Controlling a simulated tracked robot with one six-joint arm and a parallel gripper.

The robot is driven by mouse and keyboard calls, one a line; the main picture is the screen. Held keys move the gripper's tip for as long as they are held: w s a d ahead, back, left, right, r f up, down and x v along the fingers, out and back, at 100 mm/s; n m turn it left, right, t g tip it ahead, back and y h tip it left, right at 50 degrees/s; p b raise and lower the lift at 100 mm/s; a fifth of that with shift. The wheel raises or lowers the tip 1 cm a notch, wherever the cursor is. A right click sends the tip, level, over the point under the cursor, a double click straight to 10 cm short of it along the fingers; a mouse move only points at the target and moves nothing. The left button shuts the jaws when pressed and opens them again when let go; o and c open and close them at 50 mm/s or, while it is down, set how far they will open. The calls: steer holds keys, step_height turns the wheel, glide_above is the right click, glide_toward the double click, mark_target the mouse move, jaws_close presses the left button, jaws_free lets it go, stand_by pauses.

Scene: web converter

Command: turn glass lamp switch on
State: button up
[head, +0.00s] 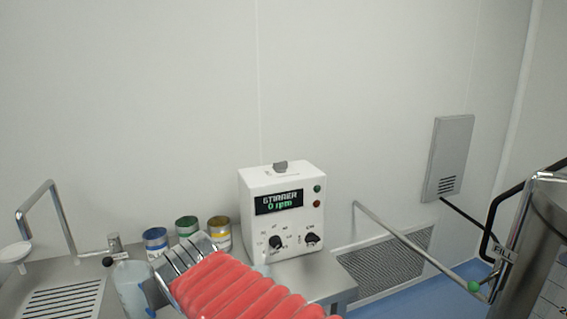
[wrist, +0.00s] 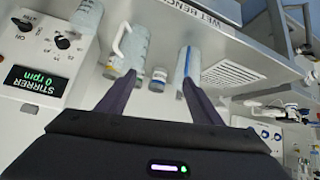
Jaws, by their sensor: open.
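I cannot make out a glass lamp or a switch marked for one in either view. My gripper (wrist: 158,80) shows in the wrist view, with its two dark fingers spread apart and nothing between them. It points towards the bench, whose WET BENCH lettering appears upside down. The fingers seem apart from the glassware and jar beyond them. In the head view the gripper is not visible; a red ribbed sleeve fills the bottom middle.
A white stirrer box (head: 281,208) reading 0 rpm stands on the bench; it also shows in the wrist view (wrist: 58,28). Several tins, one with a green band (head: 187,226), stand left of it. A steel vessel (head: 540,240) is at right. A wall box (head: 448,158) hangs behind.

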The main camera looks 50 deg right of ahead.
steer(key=w+d+r+m+t+h, duration=0.1)
steer(key=w+d+r+h, duration=0.15)
steer(key=d, duration=0.45)
steer(key=w+d+r+m+t+h, duration=0.1)
steer(key=w+d+r, duration=0.2)
steer(key=d, duration=0.4)
steer(key=m+t+h, duration=0.1)
steer(key=t+h, duration=0.1)
steer(key=t, duration=0.3)
glide_toward(282, 163)
steer(key=v, duration=0.3)
steer(key=shift+s+a, duration=0.15)
steer(key=shift+a, duration=0.05)
steer(key=shift+f, duration=0.1)
steer(key=x, duration=1.4)
steer(key=shift+s, duration=0.1)
steer(key=c, duration=1.1)
